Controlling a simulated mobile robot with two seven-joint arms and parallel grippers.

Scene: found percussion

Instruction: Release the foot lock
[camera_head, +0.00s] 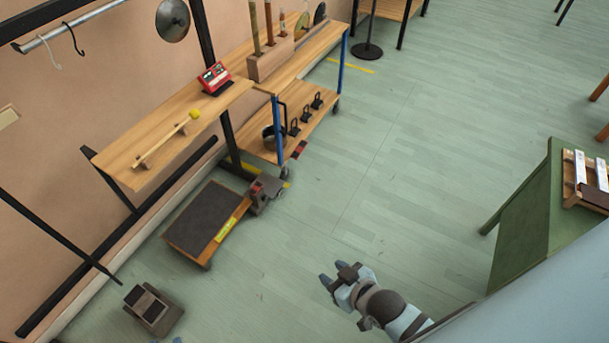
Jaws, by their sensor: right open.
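A low wooden platform trolley with a dark mat (208,217) stands on the floor left of centre, with a yellow label on its front edge. A grey block with a small red part (265,191) sits at its right end; it may be the foot lock, but its pedal position is too small to tell. A red piece (299,150) shows at the lower shelf of the blue-post cart. My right gripper (333,275) is open and empty over bare floor, right of and apart from the trolley. Only bluish tips, probably my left gripper (167,341), show at the bottom edge.
A grey pedal box (153,308) lies on the floor at lower left. The blue-post cart (343,62) and wooden shelf (150,150) stand behind the trolley. A green table (522,225) is at right. The middle floor is clear.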

